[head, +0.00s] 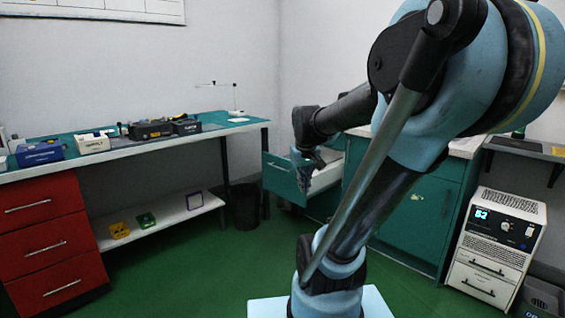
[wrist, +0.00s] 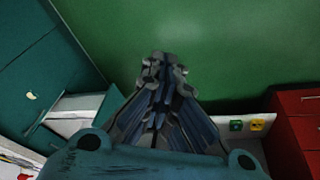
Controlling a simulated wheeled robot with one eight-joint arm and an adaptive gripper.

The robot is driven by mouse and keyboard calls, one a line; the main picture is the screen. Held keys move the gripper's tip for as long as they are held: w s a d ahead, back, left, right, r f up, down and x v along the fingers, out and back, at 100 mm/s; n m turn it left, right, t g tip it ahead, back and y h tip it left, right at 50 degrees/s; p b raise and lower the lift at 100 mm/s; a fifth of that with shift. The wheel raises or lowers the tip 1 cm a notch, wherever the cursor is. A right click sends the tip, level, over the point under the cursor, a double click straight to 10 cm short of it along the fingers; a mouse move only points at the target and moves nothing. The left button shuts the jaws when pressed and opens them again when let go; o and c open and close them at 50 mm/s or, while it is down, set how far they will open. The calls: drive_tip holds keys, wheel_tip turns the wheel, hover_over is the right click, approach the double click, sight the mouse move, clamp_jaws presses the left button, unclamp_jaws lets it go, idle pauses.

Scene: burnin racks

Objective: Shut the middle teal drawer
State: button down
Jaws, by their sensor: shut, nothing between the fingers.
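A teal drawer (head: 281,177) stands pulled out from the teal cabinet (head: 412,216) in the head view, its pale inside showing to the right of its front. Its open part also shows at the lower left of the wrist view (wrist: 78,103), beside the cabinet (wrist: 40,68). My gripper (head: 304,183) overlaps the right end of the drawer front in the head view; I cannot tell whether they touch. In the wrist view my gripper (wrist: 164,62) is shut and empty, pointing over the green floor. My arm hides part of the cabinet.
A workbench (head: 150,138) with boxes and tools runs along the left wall, above a red drawer unit (head: 48,245) and a low white shelf (head: 165,219). A dark bin (head: 245,207) stands left of the open drawer. A white instrument (head: 497,245) stands at right. Green floor is clear.

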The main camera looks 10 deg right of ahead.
drive_tip(key=w+r+n+t, duration=0.1)
drive_tip(key=w+r, duration=0.1)
drive_tip(key=w, duration=1.5)
drive_tip(key=w+r+n+t, duration=0.1)
drive_tip(key=w+r, duration=0.2)
drive_tip(key=w, duration=1.4)
drive_tip(key=n+t+h, duration=0.1)
drive_tip(key=n+t, duration=0.1)
approach(284, 162)
drive_tip(key=s+a+r, duration=0.4)
drive_tip(key=s+a, duration=0.1)
drive_tip(key=shift+n, duration=0.3)
drive_tip(key=shift+w+d+f, duration=0.9)
drive_tip(key=shift+w+f, duration=0.45)
drive_tip(key=shift+w+d+f, duration=0.85)
drive_tip(key=shift+w+f, duration=0.5)
drive_tip(key=shift+f, duration=0.05)
drive_tip(key=shift+w+d+f, duration=0.9)
drive_tip(key=shift+w+f, duration=0.45)
drive_tip(key=shift+w+d, duration=0.1)
